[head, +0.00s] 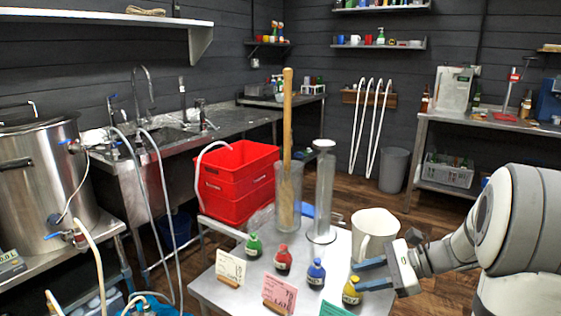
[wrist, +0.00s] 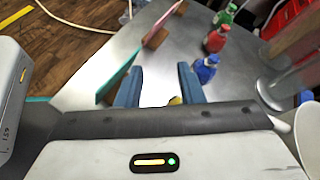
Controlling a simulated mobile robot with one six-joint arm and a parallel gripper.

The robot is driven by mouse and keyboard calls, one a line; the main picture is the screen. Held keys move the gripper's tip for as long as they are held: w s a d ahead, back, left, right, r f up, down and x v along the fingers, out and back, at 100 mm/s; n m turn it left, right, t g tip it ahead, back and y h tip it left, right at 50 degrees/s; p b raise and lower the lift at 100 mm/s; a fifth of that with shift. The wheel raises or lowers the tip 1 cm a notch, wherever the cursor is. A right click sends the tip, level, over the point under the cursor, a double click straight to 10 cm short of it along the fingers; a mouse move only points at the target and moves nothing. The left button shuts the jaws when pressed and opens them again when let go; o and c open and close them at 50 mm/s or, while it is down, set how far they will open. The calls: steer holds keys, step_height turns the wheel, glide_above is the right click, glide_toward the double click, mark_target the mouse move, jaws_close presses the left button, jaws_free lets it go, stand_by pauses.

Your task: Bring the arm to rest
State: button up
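My gripper (head: 355,276) is at the front right of the metal table, with its two blue fingers apart. In the wrist view the fingers of my gripper (wrist: 158,72) stand wide with a clear gap and nothing clasped between them. A yellow bottle (head: 351,293) stands just by the fingertips in the head view. Only a sliver of this yellow bottle (wrist: 175,101) shows over the gripper's edge in the wrist view; the rest is hidden. I cannot tell if a finger touches it. My arm (head: 458,252) reaches in from the right.
Blue (head: 316,272), red (head: 283,260) and green (head: 253,245) bottles stand in a row on the table (head: 212,290). Cards (head: 279,294) stand in front. A white pitcher (head: 374,234), glass cylinder (head: 323,195) and jar with a wooden stick (head: 288,190) stand behind.

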steer(key=s+a+r+n+h+p, duration=0.2)
steer(key=s+r+n+h+p, duration=0.4)
steer(key=s+r+n+p, duration=0.1)
steer(key=s+a+r+n+h+p, duration=0.2)
steer(key=s+r+n+h+p, duration=0.4)
steer(key=s+r+n+p, duration=0.2)
steer(key=shift+s+a+r+n, duration=0.4)
steer(key=shift+s+r+n, duration=0.55)
steer(key=shift+s, duration=0.3)
